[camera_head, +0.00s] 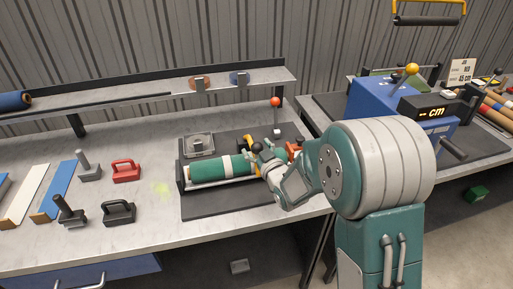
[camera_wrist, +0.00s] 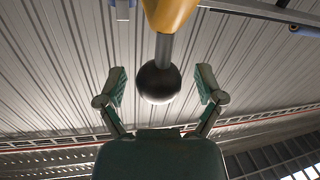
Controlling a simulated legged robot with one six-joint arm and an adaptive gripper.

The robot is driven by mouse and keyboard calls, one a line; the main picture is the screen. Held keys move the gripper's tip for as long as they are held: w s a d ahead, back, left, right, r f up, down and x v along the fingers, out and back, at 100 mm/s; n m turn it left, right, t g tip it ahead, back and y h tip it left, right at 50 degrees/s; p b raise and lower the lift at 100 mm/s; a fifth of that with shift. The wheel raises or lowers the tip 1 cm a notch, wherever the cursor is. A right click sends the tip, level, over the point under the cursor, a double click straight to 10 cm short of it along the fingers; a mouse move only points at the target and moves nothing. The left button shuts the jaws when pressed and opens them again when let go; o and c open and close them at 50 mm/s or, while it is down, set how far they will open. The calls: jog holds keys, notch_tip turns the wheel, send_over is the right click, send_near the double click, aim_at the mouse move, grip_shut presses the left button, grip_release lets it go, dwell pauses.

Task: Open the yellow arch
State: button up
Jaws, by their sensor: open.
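The yellow arch (camera_head: 247,141) shows as a small yellow piece behind my gripper, by the right part of a green roll (camera_head: 208,171); my gripper hides much of it. In the wrist view a yellow part (camera_wrist: 168,12) at the top carries a grey rod ending in a black ball knob (camera_wrist: 158,84). My gripper (camera_head: 262,162) is open at the right end of the roll. In the wrist view its two fingers stand apart, one on each side of the knob, with visible gaps between fingers and knob.
The roll lies in a dark fixture (camera_head: 225,208) on the grey bench. A red-knobbed lever (camera_head: 275,103) stands behind. A red handled block (camera_head: 126,170) and a black one (camera_head: 119,212) lie left. A blue machine (camera_head: 378,105) stands right.

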grip_shut()
jog(key=shift+r, duration=0.15)
